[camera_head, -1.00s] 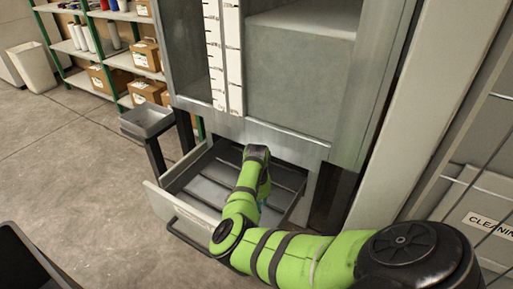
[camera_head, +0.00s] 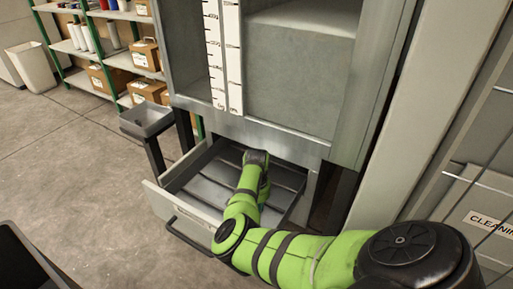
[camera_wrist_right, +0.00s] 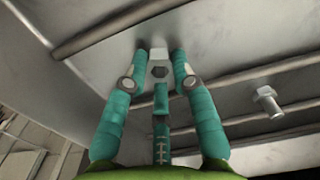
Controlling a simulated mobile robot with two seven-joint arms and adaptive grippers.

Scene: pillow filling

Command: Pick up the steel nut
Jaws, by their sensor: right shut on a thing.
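A small grey hex piece (camera_wrist_right: 159,71), which I take for the steel nut, is between the fingertips of my right gripper (camera_wrist_right: 159,60) in the right wrist view. The green-blue fingers are closed in on it from both sides. A pale block-like part shows just above its hex face; I cannot tell whether it belongs to the same piece. In the head view my right arm reaches down into the open drawer (camera_head: 174,196), and the arm hides the fingers and the piece. My left gripper is not in view.
A steel bolt (camera_wrist_right: 268,101) lies on the drawer floor to the right of the gripper. Raised dividers (camera_wrist_right: 255,74) split the drawer. The cabinet (camera_head: 300,80) stands directly above it. A small grey tray (camera_head: 147,119) stands to the left. Open floor (camera_head: 60,170) lies left.

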